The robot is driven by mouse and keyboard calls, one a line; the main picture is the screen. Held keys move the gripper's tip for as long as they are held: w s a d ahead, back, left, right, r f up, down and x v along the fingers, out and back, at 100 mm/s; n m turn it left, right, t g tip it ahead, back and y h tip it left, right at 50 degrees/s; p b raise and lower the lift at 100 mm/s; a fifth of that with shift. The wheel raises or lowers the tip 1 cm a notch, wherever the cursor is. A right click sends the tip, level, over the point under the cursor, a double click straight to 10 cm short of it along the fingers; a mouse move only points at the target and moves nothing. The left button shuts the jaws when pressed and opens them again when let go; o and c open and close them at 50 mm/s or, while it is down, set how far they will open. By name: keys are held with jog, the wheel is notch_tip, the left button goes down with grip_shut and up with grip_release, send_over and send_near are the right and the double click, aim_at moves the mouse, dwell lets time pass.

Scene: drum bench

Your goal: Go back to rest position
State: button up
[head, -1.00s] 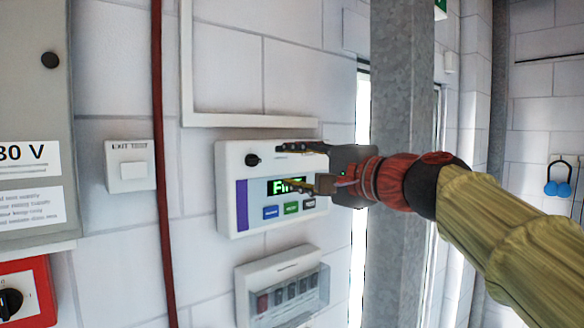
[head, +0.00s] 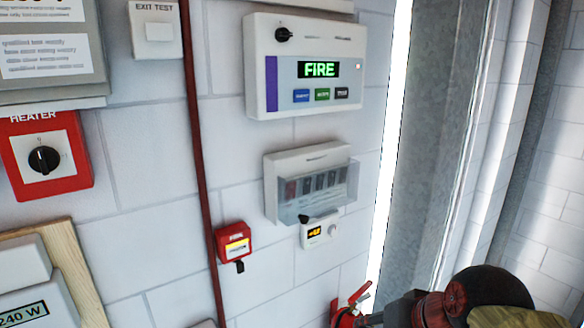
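My arm shows at the bottom right of the head view, low and away from the wall panels. The end of my gripper (head: 397,312) is only partly in view at the bottom edge. Its fingers cannot be made out, so I cannot tell whether it is open or shut. The white fire panel (head: 310,68) hangs on the wall at the top middle, with a green FIRE display, a black knob and several buttons. Nothing touches it.
Below the panel are a clear-covered switch box (head: 312,184), a small white thermostat-like unit (head: 319,232) and a red call point (head: 234,243). A red heater switch (head: 44,158) is at left. A grey column (head: 432,140) rises at right.

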jog(key=s+d+f+b, duration=0.1)
jog(key=s+f+b, duration=0.2)
jog(key=f, duration=0.3)
jog(key=s+d+f+n+h+b, duration=0.1)
jog(key=s+f+b, duration=0.2)
jog(key=f+b, duration=0.2)
jog(key=s+d+f+n+h+b, duration=0.1)
jog(key=s+f+b, duration=0.3)
jog(key=f, duration=0.5)
jog(key=shift+d+f+g, duration=0.2)
jog(key=shift+d+g, duration=0.1)
jog(key=shift+c, duration=0.6)
